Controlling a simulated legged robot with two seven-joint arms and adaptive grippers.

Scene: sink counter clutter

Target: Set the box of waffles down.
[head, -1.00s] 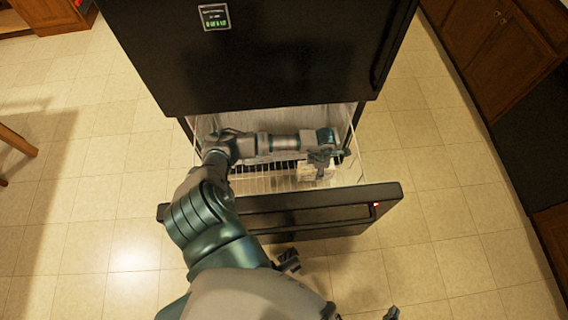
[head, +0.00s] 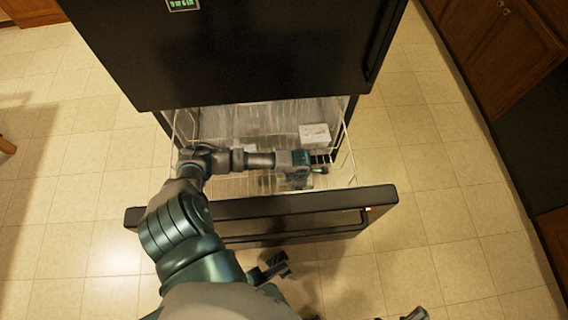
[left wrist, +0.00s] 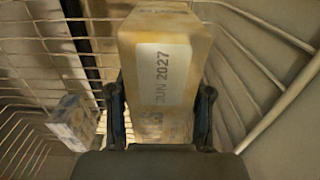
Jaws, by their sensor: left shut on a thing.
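The box of waffles (left wrist: 165,75) is a tan carton with a pale date label, in the middle of the left wrist view. My left gripper (left wrist: 162,95) has one finger on each side of it and is shut on it. In the head view my left gripper (head: 312,172) is low inside the pulled-out freezer drawer (head: 270,222). My arm hides much around it, and I cannot tell whether the box touches the drawer's bottom. My right gripper (head: 347,289) is at the bottom edge of the head view, in front of the drawer, its dark fingers apart and empty.
A pale box (head: 315,135) lies toward the back right of the drawer. A small carton (left wrist: 72,122) shows at lower left in the left wrist view. Wire basket sides (left wrist: 25,95) surround the space. The black fridge door (head: 240,50) is above.

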